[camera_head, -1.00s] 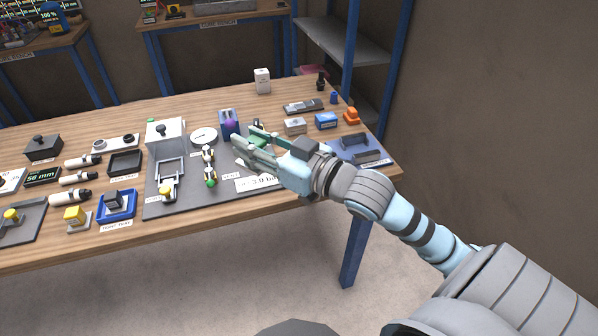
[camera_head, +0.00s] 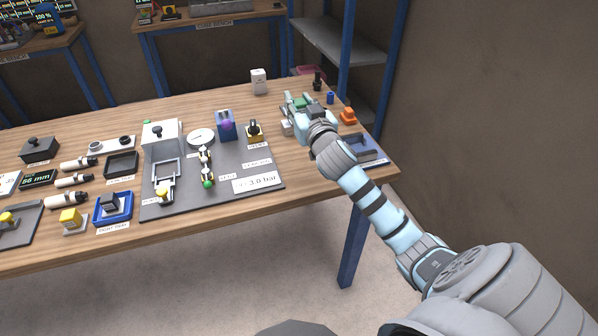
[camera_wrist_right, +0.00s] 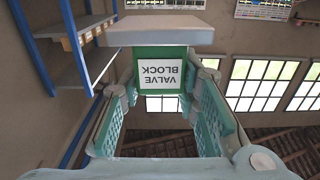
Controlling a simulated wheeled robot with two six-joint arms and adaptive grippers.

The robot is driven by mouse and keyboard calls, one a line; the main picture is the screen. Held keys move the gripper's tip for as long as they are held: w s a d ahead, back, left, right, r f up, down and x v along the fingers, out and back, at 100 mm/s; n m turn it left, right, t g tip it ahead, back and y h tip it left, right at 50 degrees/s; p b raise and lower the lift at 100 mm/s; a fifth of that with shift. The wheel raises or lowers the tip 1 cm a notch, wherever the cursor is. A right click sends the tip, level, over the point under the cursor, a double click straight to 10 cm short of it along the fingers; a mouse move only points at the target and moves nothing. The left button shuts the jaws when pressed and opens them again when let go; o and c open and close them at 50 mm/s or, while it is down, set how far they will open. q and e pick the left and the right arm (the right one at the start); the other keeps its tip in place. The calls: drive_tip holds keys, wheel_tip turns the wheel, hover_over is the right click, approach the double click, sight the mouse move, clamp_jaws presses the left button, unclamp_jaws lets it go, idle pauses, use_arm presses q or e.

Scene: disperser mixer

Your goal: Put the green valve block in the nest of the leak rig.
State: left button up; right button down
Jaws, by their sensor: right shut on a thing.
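My right gripper (camera_head: 296,104) is shut on the green valve block (camera_head: 301,102) above the back right of the table. In the right wrist view the green valve block (camera_wrist_right: 161,72) sits between the two fingers, its white "VALVE BLOCK" label upside down. A pale grey slab (camera_wrist_right: 155,30) adjoins it there; I cannot tell whether it belongs to the block. The leak rig (camera_head: 230,165) is a dark grey plate left of the gripper. An open grey frame (camera_head: 166,172), apparently the nest, stands on it before a white box and looks empty. My left gripper is out of view.
The rig also carries a round gauge (camera_head: 201,138), a purple-and-blue unit (camera_head: 226,125), small valves (camera_head: 206,168) and a "3.0 bar" display (camera_head: 256,182). An orange object (camera_head: 348,116) and a blue tray (camera_head: 368,150) lie right of the gripper.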

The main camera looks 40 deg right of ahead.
wheel_tip(320, 180, down, 19)
drive_tip(key=b, duration=0.8)
drive_tip(key=shift+f, duration=0.2)
drive_tip(key=shift+r, duration=0.2)
drive_tip(key=shift+f, duration=0.2)
drive_tip(key=c, duration=1.2)
unclamp_jaws()
